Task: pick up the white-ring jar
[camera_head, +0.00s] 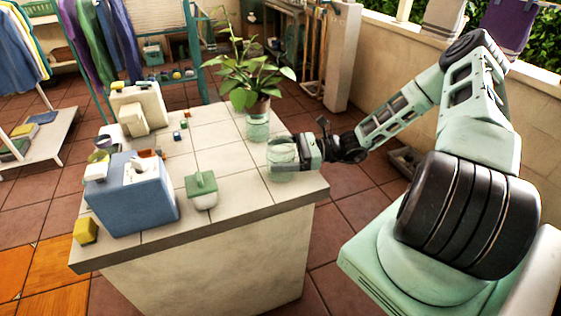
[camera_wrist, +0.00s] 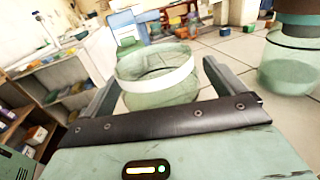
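The white-ring jar (camera_wrist: 157,88) is pale green glass with a white band near its top. It stands upright in the middle of the wrist view, between my two fingers. In the head view the jar (camera_head: 283,174) is at the right edge of the tiled counter, partly hidden by my gripper (camera_head: 284,150). In the wrist view my gripper (camera_wrist: 160,75) is open, with one finger on each side of the jar. A narrow gap shows at the right finger; whether the left finger touches is hard to tell.
A green glass jar (camera_head: 257,128) holding a leafy plant stands close behind; its glass (camera_wrist: 290,76) shows at right in the wrist view. A blue box (camera_head: 140,205), a green-lidded container (camera_head: 203,192) and a beige dispenser (camera_head: 140,107) stand further left on the counter (camera_head: 228,157).

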